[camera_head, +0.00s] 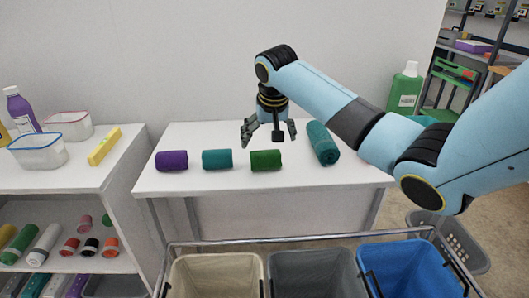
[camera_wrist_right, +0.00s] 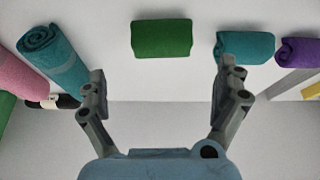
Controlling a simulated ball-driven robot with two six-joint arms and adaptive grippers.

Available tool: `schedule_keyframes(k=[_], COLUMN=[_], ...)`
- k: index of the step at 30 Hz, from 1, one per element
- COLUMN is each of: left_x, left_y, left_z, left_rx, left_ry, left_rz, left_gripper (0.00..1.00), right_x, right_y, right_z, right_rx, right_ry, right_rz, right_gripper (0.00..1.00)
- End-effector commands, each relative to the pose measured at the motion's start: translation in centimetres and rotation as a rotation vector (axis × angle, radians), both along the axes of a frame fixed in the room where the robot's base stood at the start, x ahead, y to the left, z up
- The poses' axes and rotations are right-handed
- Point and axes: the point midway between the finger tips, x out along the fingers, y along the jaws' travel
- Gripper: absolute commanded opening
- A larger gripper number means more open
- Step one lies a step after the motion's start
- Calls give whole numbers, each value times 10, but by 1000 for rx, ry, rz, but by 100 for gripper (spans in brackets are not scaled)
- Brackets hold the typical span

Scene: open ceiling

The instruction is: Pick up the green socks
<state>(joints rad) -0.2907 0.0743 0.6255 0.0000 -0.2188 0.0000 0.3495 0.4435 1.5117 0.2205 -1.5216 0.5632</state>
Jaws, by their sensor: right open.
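The green socks (camera_head: 265,160) are a dark green roll lying on the white table (camera_head: 300,180), right of a teal roll. In the right wrist view the green socks (camera_wrist_right: 162,38) lie beyond the fingertips, roughly centred between them. My right gripper (camera_head: 268,132) is open and empty, just above and behind the green socks in the head view, apart from them. It also shows open in the right wrist view (camera_wrist_right: 160,80). My left gripper is not in view.
A teal roll (camera_head: 217,159) and a purple roll (camera_head: 171,160) lie left of the green socks. A larger teal towel roll (camera_head: 323,143) lies right. Beige (camera_head: 215,275), grey (camera_head: 315,273) and blue (camera_head: 408,268) bins stand in front of the table.

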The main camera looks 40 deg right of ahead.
Motion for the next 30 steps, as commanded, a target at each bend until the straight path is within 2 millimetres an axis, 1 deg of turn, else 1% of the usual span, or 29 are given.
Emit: schedule_keyframes(k=[1,3,6,8,11,19,23,29,30], left_x=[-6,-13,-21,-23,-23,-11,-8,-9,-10], left_y=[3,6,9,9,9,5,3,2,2], left_z=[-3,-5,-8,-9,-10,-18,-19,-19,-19], left_rx=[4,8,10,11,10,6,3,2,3], left_ry=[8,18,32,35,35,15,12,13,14], left_rz=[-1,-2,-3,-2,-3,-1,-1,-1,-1], left_gripper=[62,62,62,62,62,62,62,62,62], right_x=[2,5,11,13,15,30,33,33,33], right_y=[-1,-4,-7,-8,-10,-17,-20,-20,-20], right_z=[-10,-22,-35,-40,-46,-83,-91,-90,-90], right_rx=[2,3,3,2,1,2,1,0,0], right_ry=[5,5,3,2,3,5,3,2,2], right_rz=[-2,-1,-1,-1,0,0,0,1,1], right_gripper=[100,100,100,100,100,100,100,100,95])
